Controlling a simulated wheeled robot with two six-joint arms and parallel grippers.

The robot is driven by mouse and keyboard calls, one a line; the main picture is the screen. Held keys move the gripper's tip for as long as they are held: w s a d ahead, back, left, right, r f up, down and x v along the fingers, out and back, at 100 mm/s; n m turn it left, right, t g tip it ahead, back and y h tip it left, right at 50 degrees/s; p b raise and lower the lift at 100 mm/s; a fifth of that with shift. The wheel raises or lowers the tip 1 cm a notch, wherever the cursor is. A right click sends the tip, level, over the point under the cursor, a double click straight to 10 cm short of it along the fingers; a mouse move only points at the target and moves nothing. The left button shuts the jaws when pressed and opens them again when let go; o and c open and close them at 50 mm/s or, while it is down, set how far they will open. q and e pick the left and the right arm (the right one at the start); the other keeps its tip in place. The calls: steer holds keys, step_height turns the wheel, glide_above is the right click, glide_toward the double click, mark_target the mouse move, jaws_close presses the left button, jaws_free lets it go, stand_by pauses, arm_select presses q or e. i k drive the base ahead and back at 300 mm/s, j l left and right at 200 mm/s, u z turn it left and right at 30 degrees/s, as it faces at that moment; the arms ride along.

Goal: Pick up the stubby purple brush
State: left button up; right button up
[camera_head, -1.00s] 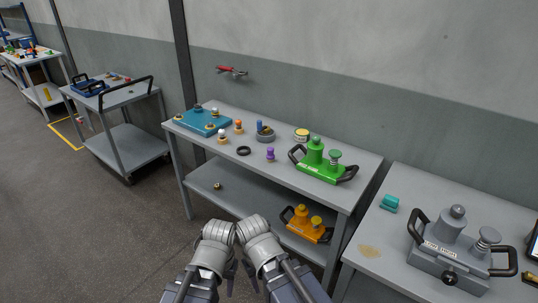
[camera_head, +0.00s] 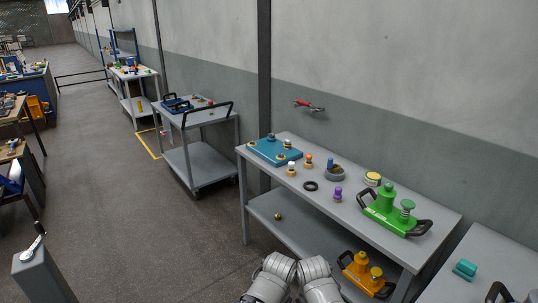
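The stubby purple brush (camera_head: 338,194) stands upright on the grey table (camera_head: 368,228), between the black ring and the green fixture. My two arms show at the bottom of the view, close together in front of the table's lower shelf. Only their grey wrist parts are in the frame; the fingers of both grippers are below the bottom edge. Both arms are well apart from the brush.
On the table are a teal tray (camera_head: 262,150), a black ring (camera_head: 311,186), a grey bowl (camera_head: 334,174), a yellow-lidded tin (camera_head: 372,179) and a green fixture (camera_head: 384,213). An orange fixture (camera_head: 364,272) sits on the lower shelf. Open floor (camera_head: 150,215) lies to the left.

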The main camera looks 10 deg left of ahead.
mark_target(337, 196)
steer(key=i+j+z, duration=0.1)
steer(key=i, duration=0.35)
steer(key=i+j+z, duration=0.1)
steer(key=i, duration=0.3)
steer(key=i+j, duration=0.35)
steer(key=i+j+z, duration=0.15)
steer(key=i, duration=0.35)
